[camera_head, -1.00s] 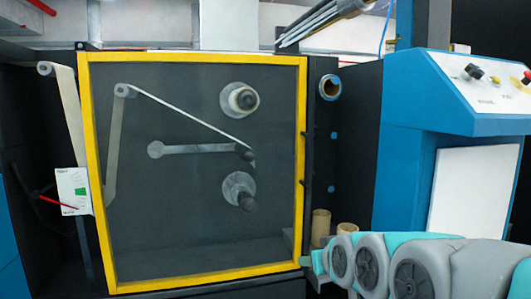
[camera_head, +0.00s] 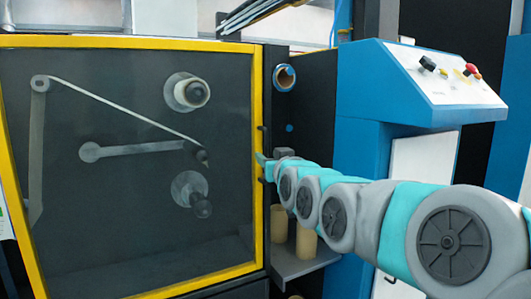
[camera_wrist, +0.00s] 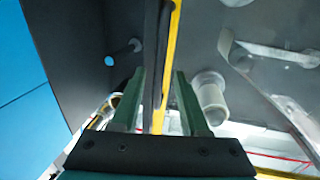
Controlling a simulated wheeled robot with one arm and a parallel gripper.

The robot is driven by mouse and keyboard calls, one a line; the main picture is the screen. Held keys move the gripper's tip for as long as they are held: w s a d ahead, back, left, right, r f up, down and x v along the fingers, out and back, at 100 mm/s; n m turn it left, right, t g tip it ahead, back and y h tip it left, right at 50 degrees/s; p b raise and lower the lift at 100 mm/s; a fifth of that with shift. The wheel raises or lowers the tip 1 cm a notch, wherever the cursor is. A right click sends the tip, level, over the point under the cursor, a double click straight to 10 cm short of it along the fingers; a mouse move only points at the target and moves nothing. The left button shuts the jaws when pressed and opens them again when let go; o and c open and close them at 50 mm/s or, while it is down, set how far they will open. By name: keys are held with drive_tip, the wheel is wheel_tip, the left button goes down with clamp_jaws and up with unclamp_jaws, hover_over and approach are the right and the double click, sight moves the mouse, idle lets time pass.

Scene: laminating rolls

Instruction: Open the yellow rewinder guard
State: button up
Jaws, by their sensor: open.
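The yellow-framed rewinder guard (camera_head: 257,215) has a see-through panel and stands shut across the machine front. In the wrist view its yellow edge (camera_wrist: 173,50) runs between my fingers. A dark upright handle bar (camera_wrist: 152,45) runs beside that edge, also between the fingers. In the head view, my gripper (camera_head: 262,160) is at the guard's right edge, small and partly hidden by my arm. In the wrist view, my gripper (camera_wrist: 157,82) is open, one green finger on each side of the bar and frame edge. I cannot tell if either finger touches.
Behind the panel are rollers (camera_head: 192,93) and a web. Cardboard cores (camera_head: 306,240) stand on a grey shelf (camera_head: 300,264) below my arm. A blue control console (camera_head: 365,110) with buttons stands right, close to my arm. A tube end (camera_head: 285,77) sits above the gripper.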

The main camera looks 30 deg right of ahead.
drive_tip(key=shift+w+d, duration=0.15)
drive_tip(key=shift+w, duration=0.55)
drive_tip(key=shift+w+d, duration=0.1)
drive_tip(key=shift+w, duration=0.6)
drive_tip(key=shift+c, duration=0.3)
clamp_jaws()
